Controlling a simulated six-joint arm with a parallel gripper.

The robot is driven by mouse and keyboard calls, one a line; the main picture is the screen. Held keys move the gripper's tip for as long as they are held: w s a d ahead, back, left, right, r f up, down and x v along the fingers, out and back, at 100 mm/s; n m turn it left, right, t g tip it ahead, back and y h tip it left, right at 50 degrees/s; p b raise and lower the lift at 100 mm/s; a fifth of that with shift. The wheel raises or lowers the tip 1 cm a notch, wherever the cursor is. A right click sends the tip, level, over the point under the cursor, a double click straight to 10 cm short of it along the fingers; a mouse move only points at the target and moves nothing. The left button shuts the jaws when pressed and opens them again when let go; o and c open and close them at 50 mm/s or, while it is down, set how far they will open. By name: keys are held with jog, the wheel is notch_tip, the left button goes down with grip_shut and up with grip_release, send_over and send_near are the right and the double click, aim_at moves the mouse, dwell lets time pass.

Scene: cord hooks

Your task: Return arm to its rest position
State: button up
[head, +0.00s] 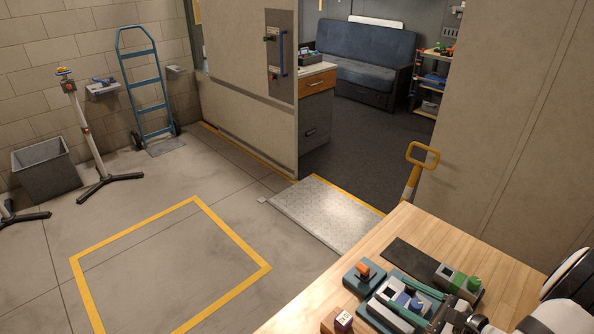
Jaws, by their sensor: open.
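My gripper (455,314), grey metal, shows low in the picture above the table's front part. It is open, with nothing visible in it, though its fingertips are hard to make out. Teal and grey fixtures (405,301) with a blue part are close to its left. Whether it touches them I cannot tell. The rest of the arm is cut off by the frame.
A dark strip (410,257) with a grey and green device (459,279) lies behind the gripper. A yellow handle (423,156) rises beyond the table. The yellow-outlined floor is clear.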

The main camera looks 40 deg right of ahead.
jog(key=w+a+r+n+g+y, duration=0.3)
jog(key=w+a+r+n+y, duration=0.15)
jog(key=w+a, duration=0.35)
jog(key=w+a+r+n+g+y, duration=0.25)
jog(key=w+a+n+y, duration=0.3)
jog(key=a, duration=0.55)
jog(key=a+r+n+g, duration=0.3)
jog(key=a+n+g, duration=0.15)
jog(key=a, duration=0.35)
jog(key=s+a+r+n+g+h, duration=0.1)
jog(key=s+a+n+g+h, duration=0.2)
jog(key=s+a+n+h, duration=0.3)
jog(key=s+a+n, duration=0.5)
jog(key=a, duration=0.1)
jog(key=shift+n+g, duration=0.35)
jog(key=shift+g, duration=0.05)
